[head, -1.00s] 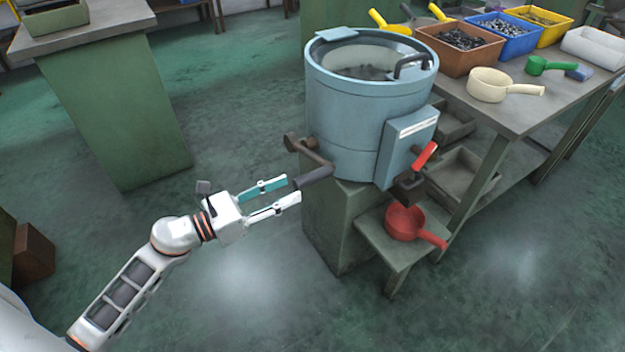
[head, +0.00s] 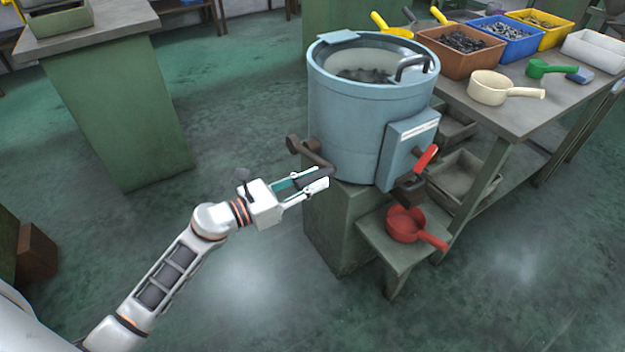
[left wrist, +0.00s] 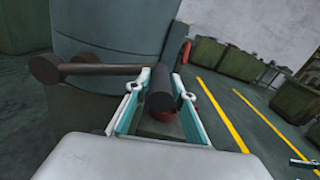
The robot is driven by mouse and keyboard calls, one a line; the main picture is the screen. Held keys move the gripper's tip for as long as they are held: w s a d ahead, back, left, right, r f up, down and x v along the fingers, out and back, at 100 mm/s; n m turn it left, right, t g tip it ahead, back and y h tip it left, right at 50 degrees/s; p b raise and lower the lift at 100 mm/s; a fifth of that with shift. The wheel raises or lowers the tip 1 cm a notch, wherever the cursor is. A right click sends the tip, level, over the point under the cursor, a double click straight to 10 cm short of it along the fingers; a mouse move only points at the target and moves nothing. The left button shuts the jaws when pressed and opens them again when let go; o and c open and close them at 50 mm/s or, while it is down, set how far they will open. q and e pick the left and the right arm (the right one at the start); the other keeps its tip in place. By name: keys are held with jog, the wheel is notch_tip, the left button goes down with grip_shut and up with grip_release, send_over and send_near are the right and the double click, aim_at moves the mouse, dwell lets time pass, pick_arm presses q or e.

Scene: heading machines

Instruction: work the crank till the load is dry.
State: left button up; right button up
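The blue-grey spinner drum (head: 345,125) stands on a green pedestal, open at the top. The load, a heap of dark small parts (head: 365,75), lies inside it; whether it is wet I cannot tell. The brown crank arm (head: 312,152) sticks out at the drum's lower left, with a dark grip handle (head: 318,179) at its end. My left gripper (head: 313,184) has its fingers on both sides of this handle. In the left wrist view the handle (left wrist: 160,92) lies between the fingers (left wrist: 161,100), with narrow gaps beside it. My right gripper is not in view.
A red-handled lever (head: 425,158) is on the drum's front box. A red scoop (head: 405,225) sits on the low shelf below. The table (head: 525,110) at right holds bins and a cream scoop (head: 490,87). A green bench (head: 115,110) stands left; the floor between is clear.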

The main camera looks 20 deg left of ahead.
pick_arm(q)
grip_shut()
jog(key=shift+w+r, duration=0.1)
jog(key=shift+r, duration=0.3)
jog(key=shift+a+r+n+p, duration=0.15)
jog(key=shift+r+n+p, duration=0.2)
jog(key=shift+p, duration=0.2)
jog(key=shift+w+a+r+n+p, duration=0.15)
jog(key=shift+r+n+p, duration=0.1)
jog(key=shift+r+p, duration=0.2)
jog(key=shift+w+a+r+n+p, duration=0.1)
jog(key=shift+w+r+n+p, duration=0.15)
jog(key=shift+r, duration=0.3)
jog(key=w+a+r+n+p, duration=0.5)
jog(key=w+a+r+n, duration=0.3)
jog(key=a+n, duration=0.2)
jog(key=shift+a+n+p, duration=0.35)
jog(key=shift+n+p, duration=0.05)
jog(key=shift+n, duration=0.85)
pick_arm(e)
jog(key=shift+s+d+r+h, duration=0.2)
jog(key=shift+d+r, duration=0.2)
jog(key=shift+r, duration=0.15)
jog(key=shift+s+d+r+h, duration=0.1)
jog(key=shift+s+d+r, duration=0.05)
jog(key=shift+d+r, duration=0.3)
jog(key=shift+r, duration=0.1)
